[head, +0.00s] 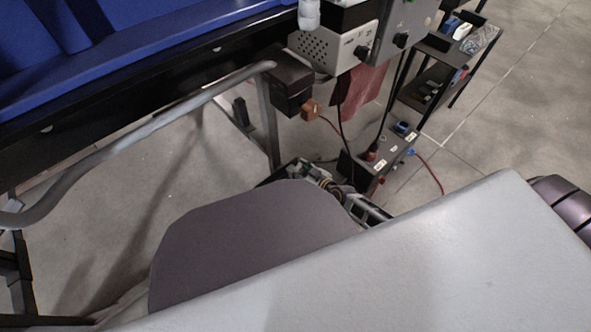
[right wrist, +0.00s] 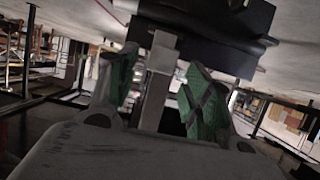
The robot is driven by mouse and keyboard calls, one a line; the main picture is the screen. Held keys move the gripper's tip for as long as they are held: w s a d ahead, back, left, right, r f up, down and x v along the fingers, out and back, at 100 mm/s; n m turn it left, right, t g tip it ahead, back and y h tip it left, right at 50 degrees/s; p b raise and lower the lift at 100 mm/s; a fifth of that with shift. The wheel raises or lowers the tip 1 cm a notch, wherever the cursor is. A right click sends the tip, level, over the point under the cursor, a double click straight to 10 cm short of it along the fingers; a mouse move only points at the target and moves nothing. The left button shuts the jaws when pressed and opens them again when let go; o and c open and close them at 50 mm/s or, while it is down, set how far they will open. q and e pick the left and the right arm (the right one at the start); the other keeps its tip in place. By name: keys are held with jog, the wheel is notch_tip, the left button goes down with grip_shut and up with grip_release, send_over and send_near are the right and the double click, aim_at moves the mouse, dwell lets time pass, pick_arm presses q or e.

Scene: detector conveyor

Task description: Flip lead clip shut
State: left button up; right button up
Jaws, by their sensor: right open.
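A small orange-brown piece (head: 311,109) with a red lead sits at the lower right of a black box (head: 290,82) under the conveyor edge. It may be the lead clip; I cannot tell how far open it is. My right gripper (head: 300,172) is below it in the head view, largely hidden behind my own arm. In the right wrist view its green-padded fingers (right wrist: 160,72) are apart. A grey post (right wrist: 157,82) shows between them, with a black block (right wrist: 200,32) above. I cannot make out the clip there. My left gripper is not in view.
The blue conveyor (head: 150,48) and its grey bent rail (head: 150,128) fill the upper left. A white-grey detector unit (head: 335,48) is above. A control box (head: 385,160) with cables is on the floor. A black shelf (head: 436,80) stands at right. Open floor shows at far right.

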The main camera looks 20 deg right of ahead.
aim_at(292, 167)
jog(key=shift+b+x, duration=0.4)
jog(key=shift+x, duration=0.9)
jog(key=c, duration=1)
